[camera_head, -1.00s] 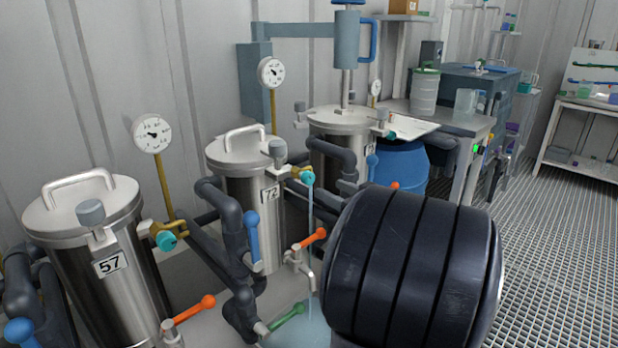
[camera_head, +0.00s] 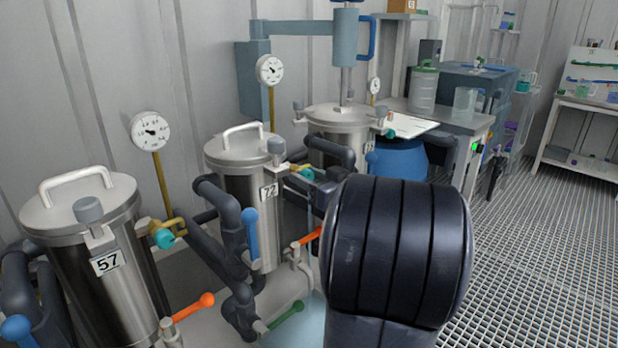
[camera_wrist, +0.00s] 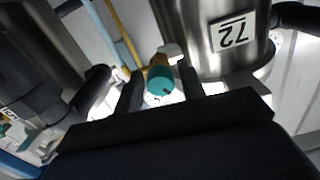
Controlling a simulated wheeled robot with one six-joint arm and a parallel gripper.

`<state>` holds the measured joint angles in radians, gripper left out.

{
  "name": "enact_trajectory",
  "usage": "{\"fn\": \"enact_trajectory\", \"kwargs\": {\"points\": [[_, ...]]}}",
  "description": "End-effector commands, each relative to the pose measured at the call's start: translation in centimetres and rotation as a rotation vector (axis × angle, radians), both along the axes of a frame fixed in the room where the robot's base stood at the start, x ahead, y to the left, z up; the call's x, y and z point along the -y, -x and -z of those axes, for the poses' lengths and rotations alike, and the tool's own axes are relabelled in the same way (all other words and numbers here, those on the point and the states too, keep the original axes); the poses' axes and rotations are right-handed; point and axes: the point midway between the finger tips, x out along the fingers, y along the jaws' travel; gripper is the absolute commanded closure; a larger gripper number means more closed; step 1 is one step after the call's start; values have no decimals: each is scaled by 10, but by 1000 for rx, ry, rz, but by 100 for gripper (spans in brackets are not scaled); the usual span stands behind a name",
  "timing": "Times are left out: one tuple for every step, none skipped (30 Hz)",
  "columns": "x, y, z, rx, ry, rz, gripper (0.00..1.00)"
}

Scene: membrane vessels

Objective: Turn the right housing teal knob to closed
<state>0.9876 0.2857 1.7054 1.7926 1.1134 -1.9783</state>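The teal knob (camera_head: 306,173) sits on a brass fitting beside the steel housing labelled 72 (camera_head: 268,205). In the wrist view the teal knob (camera_wrist: 160,82) lies between the two dark fingers of my gripper (camera_wrist: 160,88), with the 72 label (camera_wrist: 234,32) upside down to its right. My gripper (camera_head: 312,190) is open; I cannot tell whether a finger touches the knob. My arm hides much of it in the head view. A second teal knob (camera_head: 164,238) is on the housing labelled 57 (camera_head: 130,275), at the left.
A third steel housing (camera_head: 338,118) stands behind. Dark pipes, a blue handle (camera_head: 250,232), orange handles (camera_head: 193,306) and a green handle (camera_head: 286,315) crowd the front. Gauges (camera_head: 150,131) rise on brass stems. Grated floor (camera_head: 530,260) at the right is clear.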

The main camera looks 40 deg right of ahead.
Motion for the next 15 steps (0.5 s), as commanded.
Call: {"fn": "enact_trajectory", "kwargs": {"points": [[0, 0, 0, 0, 0, 0, 66], [0, 0, 0, 0, 0, 0, 69], [0, 0, 0, 0, 0, 0, 72], [0, 0, 0, 0, 0, 0, 74], [0, 0, 0, 0, 0, 0, 77], [0, 0, 0, 0, 0, 0, 80], [0, 0, 0, 0, 0, 0, 83], [0, 0, 0, 0, 0, 0, 85], [0, 0, 0, 0, 0, 0, 88], [0, 0, 0, 0, 0, 0, 91], [0, 0, 0, 0, 0, 0, 93], [0, 0, 0, 0, 0, 0, 96], [0, 0, 0, 0, 0, 0, 96], [0, 0, 0, 0, -1, 0, 96], [0, 0, 0, 0, -2, 0, 96]]}}
